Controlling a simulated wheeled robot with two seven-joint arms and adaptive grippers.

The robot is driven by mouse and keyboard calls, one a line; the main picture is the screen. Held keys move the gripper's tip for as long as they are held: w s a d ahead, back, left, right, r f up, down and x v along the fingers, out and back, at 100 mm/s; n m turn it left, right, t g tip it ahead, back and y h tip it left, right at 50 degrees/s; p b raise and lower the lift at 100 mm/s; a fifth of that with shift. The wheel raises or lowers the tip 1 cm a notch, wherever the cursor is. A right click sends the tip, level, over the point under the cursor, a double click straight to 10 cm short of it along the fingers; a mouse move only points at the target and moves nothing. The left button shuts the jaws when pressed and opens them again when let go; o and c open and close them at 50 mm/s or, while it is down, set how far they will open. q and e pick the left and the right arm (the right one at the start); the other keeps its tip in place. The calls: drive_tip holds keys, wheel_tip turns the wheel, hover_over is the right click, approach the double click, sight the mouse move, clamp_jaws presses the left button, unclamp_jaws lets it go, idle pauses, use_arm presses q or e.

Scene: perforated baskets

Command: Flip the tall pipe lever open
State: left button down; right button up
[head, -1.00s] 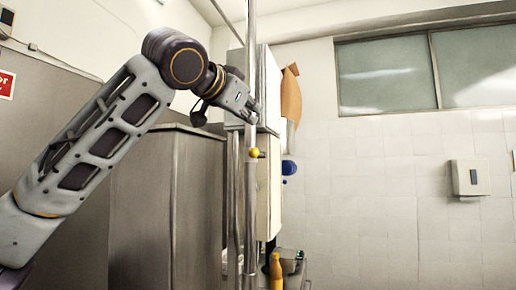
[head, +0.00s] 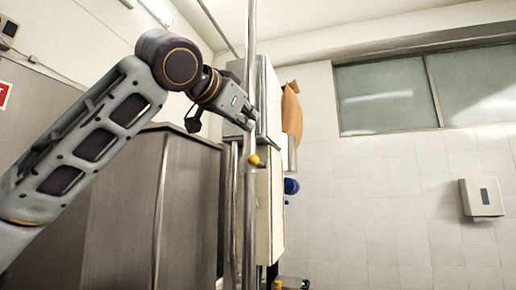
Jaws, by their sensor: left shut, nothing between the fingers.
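The tall pipe (head: 250,210) runs upright through the middle of the head view. A small yellow lever (head: 254,160) sits on it at about mid-height and points a little to the right. My left gripper (head: 249,119) is shut and empty, just above the yellow lever and in front of the pipe. I cannot tell whether its fingertips touch the pipe. My right gripper is not in view.
A grey metal cabinet (head: 150,215) stands left of the pipe, below my left arm. A pale upright panel (head: 270,205) is close behind the pipe. An orange item (head: 291,112) and a blue item (head: 291,186) hang behind it. A wall dispenser (head: 481,198) is far right.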

use_arm(q)
drive_tip(key=shift+w, duration=0.1)
drive_tip(key=w+d+f+p, duration=0.1)
drive_tip(key=w+f, duration=0.3)
drive_tip(key=w, duration=0.4)
drive_tip(key=shift+d, duration=0.6)
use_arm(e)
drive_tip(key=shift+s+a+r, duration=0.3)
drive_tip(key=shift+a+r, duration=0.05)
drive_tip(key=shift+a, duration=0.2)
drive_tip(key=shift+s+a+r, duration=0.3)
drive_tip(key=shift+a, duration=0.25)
use_arm(q)
drive_tip(key=shift+a+f, duration=0.1)
drive_tip(key=shift+a, duration=0.05)
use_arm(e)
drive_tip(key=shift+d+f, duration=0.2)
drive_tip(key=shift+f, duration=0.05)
